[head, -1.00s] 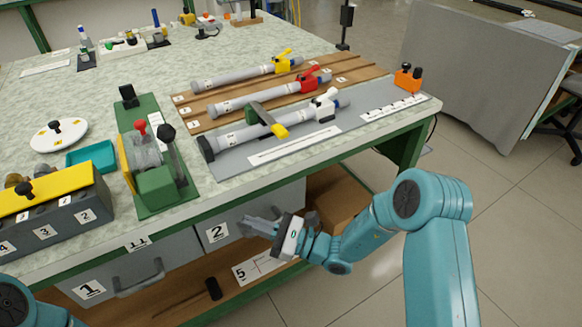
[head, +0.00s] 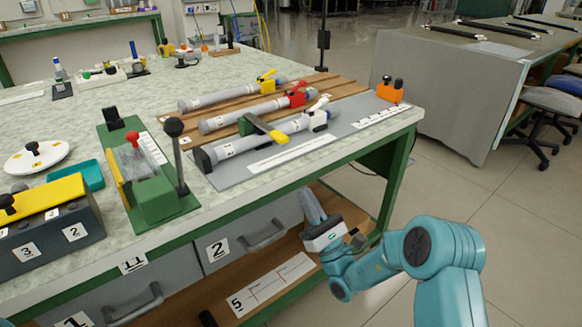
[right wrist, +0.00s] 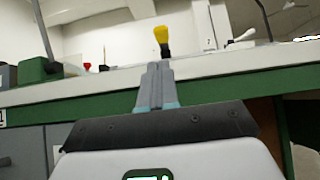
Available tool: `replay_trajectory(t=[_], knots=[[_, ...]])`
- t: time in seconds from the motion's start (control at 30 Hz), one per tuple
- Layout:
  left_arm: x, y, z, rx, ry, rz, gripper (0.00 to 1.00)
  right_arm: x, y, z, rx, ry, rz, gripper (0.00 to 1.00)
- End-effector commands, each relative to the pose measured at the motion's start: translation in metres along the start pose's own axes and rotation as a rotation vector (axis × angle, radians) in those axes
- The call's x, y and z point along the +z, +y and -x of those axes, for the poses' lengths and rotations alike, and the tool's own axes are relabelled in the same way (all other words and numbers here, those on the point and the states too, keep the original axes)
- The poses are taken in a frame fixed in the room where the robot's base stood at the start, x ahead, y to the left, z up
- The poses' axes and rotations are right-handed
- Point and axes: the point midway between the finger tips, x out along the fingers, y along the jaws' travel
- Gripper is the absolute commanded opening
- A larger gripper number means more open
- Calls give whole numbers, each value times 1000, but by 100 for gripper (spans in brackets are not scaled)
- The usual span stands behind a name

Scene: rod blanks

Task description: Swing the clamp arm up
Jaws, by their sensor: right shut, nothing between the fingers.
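The clamp arm (head: 265,130) is a dark bar with a yellow grip. It lies down across the nearest grey rod (head: 235,145), its yellow end toward the bench's front edge. Its green clamp base (head: 246,125) stands behind that rod. In the right wrist view the yellow grip (right wrist: 161,38) shows just past my fingertips, above the bench edge. My right gripper (head: 306,194) is shut and empty, in front of the bench and below its top, fingers pointing up. It also shows shut in the right wrist view (right wrist: 158,66). My left gripper is out of view.
Two more grey rods with yellow (head: 266,80) and red (head: 297,95) fittings lie behind on brown boards. A green fixture with a tall black-knobbed lever (head: 175,128) stands to the left. The green bench edge and drawers (head: 240,240) are close to my right gripper.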

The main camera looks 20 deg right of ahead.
Motion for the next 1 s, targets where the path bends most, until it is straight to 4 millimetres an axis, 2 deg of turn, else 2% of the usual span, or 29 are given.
replay_trajectory(t=[0.33, 0.47, 0.8, 1.0], knots=[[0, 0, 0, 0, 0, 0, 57, 0, -3, -1, -2, -4, 0, 0], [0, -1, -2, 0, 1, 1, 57, 0, -3, -8, -1, -6, 1, 0], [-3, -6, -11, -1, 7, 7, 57, 0, -1, -66, -1, -8, 3, 0], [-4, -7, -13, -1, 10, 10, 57, 1, -1, -92, -3, -6, 2, 0]])
